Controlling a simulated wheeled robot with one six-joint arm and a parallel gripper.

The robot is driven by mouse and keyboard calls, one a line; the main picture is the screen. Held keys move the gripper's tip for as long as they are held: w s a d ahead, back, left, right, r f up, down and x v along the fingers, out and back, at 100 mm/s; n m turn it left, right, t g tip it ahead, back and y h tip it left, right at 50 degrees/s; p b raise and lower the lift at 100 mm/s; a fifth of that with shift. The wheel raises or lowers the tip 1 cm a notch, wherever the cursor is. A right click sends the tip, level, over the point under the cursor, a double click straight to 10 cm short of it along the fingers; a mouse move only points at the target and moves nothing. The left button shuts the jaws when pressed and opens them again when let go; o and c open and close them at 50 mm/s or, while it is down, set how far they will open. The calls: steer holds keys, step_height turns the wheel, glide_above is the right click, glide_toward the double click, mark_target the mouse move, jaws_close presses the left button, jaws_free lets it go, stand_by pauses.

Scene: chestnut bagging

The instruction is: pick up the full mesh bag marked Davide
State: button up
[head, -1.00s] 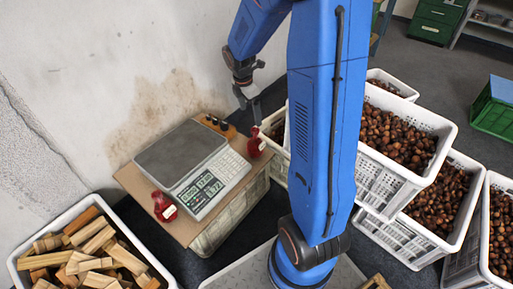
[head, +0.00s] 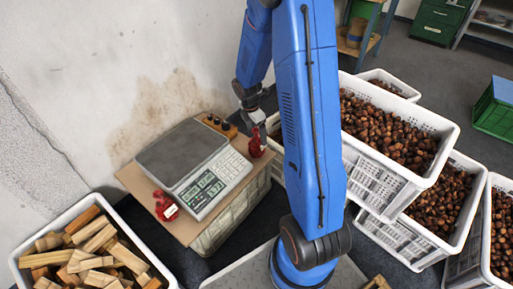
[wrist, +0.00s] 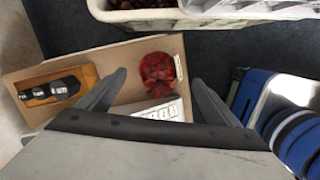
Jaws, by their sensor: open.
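A red mesh bag (head: 256,148) stands at the back right of the cardboard-topped stand, beside the scale. In the wrist view this bag (wrist: 157,70) shows from above, with a white tag on its right side. My gripper (head: 259,131) is open just above it; in the wrist view the two fingers (wrist: 159,78) are spread either side of the bag, with gaps showing. A second red mesh bag (head: 165,206) with a white tag lies at the front left of the scale. I cannot read the name on either tag.
The scale (head: 182,150) sits on the cardboard top (head: 133,178) close to the bag. A wooden block with black weights (wrist: 58,87) is at the left in the wrist view. White crates of chestnuts (head: 440,128) stand right; a crate of wood (head: 62,222) is front left.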

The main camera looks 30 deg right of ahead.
mark_target(258, 138)
steer(key=shift+w+d+f, duration=0.1)
steer(key=shift+d+f, duration=0.1)
steer(key=shift+f, duration=0.65)
steer(key=shift+d+f, duration=0.15)
steer(key=shift+f, duration=0.75)
steer(key=shift+w+d+f, duration=0.1)
steer(key=shift+d+f, duration=0.1)
steer(key=shift+f, duration=0.65)
steer(key=shift+c, duration=0.7)
steer(key=c, duration=1.7)
steer(key=shift+o, duration=0.2)
steer(key=shift+r, duration=0.1)
